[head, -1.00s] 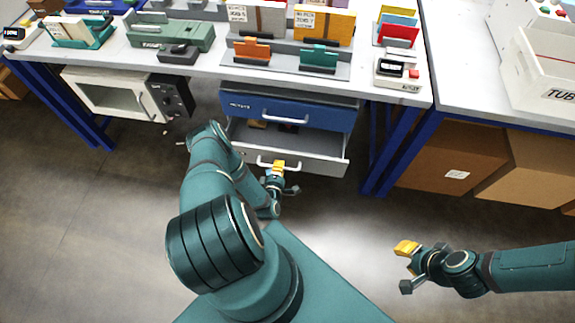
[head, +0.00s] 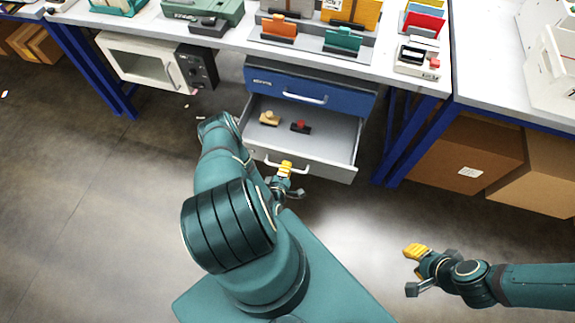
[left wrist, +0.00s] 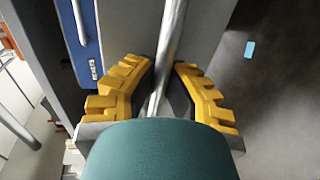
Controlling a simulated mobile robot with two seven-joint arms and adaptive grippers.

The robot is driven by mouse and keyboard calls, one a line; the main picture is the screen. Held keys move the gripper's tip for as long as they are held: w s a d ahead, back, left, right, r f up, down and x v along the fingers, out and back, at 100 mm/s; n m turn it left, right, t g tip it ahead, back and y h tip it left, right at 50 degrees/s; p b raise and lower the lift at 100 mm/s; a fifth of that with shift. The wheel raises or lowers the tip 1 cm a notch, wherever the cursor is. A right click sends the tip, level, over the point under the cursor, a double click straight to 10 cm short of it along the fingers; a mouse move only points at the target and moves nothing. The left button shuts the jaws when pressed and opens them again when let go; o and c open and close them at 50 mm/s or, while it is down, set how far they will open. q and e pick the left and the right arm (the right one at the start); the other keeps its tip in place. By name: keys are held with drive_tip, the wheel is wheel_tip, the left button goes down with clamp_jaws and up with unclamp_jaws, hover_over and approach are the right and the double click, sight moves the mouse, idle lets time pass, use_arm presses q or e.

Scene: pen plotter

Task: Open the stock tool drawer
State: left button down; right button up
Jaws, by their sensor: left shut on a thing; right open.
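The grey lower drawer (head: 329,155) stands pulled out beneath the closed blue drawer (head: 311,92) in the head view. A tan object (head: 269,118) and a black object with a red part (head: 301,127) lie inside it. My left gripper (head: 285,168) is at the left part of the drawer's front bar handle. In the left wrist view its yellow fingers (left wrist: 160,88) lie on both sides of the metal handle (left wrist: 173,40), shut on it. My right gripper (head: 415,268) is open and empty, out over the floor at the right.
The workbench (head: 225,38) above carries trays, holders and small devices. A white oven-like box (head: 142,62) hangs under it at the left. Blue table legs (head: 398,150) and cardboard boxes (head: 465,150) stand at the right. The floor before the drawer is clear.

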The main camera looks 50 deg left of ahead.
idle(0.4)
use_arm(q)
drive_tip(key=c, duration=1)
unclamp_jaws()
drive_tip(key=shift+s+d, duration=0.1)
drive_tip(key=v, duration=1.2)
